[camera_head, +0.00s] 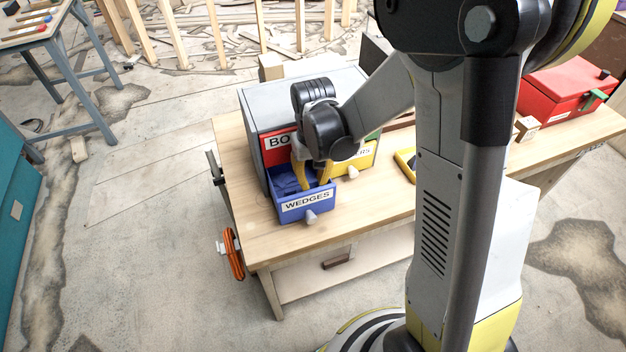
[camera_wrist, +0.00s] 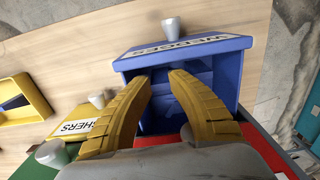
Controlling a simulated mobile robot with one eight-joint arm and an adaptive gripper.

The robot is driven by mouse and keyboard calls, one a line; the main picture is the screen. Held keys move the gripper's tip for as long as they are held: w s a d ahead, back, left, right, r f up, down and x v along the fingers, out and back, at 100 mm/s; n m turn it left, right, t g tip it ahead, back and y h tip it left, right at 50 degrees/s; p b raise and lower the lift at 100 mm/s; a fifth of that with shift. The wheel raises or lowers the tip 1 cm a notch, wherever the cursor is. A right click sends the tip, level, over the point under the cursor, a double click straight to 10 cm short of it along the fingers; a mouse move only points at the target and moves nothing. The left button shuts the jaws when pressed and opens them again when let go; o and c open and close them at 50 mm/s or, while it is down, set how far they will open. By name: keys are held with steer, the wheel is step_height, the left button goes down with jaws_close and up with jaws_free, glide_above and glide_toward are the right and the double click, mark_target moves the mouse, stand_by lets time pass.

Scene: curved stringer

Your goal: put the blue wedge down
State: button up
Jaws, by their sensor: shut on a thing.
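My gripper (camera_head: 314,183) reaches down into the open blue drawer labelled WEDGES (camera_head: 307,203), at the front left of the workbench. Its two yellow fingers also show in the wrist view (camera_wrist: 163,78), with their tips inside the blue drawer (camera_wrist: 232,68). The fingers are shut on the blue wedge, which is hard to tell apart from the blue around it. Blue pieces (camera_head: 285,183) lie in the drawer to the left of the fingers. The fingers and the drawer front hide part of the drawer's inside.
The grey cabinet (camera_head: 258,107) stands behind the drawer. A red drawer (camera_head: 275,150) and a yellow drawer (camera_head: 365,160) are beside it. A yellow tray (camera_head: 405,163) and a red toolbox (camera_head: 565,92) lie further right. The bench top (camera_head: 375,200) is clear in front.

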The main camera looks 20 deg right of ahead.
mark_target(313, 182)
steer(key=shift+f+b, duration=0.35)
steer(key=shift+f, duration=0.1)
steer(key=o, duration=0.6)
steer(key=shift+r, duration=0.15)
step_height(313, 182, up, 12)
steer(key=p, duration=0.5)
steer(key=s+r+t, duration=0.7)
steer(key=s+r, duration=0.3)
steer(key=s, duration=0.2)
steer(key=shift+s+r, duration=0.15)
steer(key=shift+s, duration=0.25)
